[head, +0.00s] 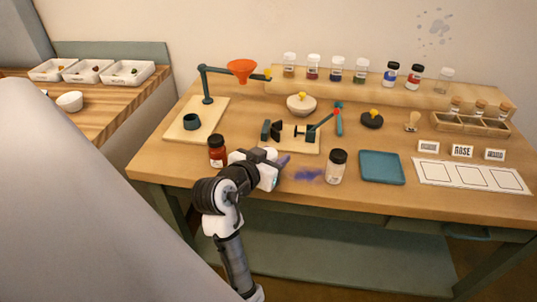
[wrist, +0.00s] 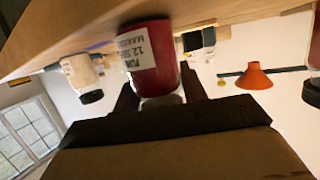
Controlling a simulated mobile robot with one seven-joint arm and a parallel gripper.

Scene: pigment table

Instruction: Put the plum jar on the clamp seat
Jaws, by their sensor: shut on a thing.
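My gripper (head: 279,170) is at the table's front edge in the head view, where the arm hides its fingers. In the wrist view, which is upside down, the fingers (wrist: 160,97) are shut on a dark red jar with a white label (wrist: 138,48), taken as the plum jar. The label is only partly readable. I cannot tell whether the jar touches the table. The clamp (head: 300,134), with dark jaws and a red-tipped lever, stands on a pale board (head: 306,146) behind my gripper. No jar is seen in the clamp.
A red jar (head: 217,152) stands left of my gripper and a pale black-lidded jar (head: 336,168) stands right. Purple powder (head: 308,176) lies between gripper and pale jar. A teal tray (head: 382,168) is further right. An orange funnel (head: 242,70) hangs from a stand at the back left.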

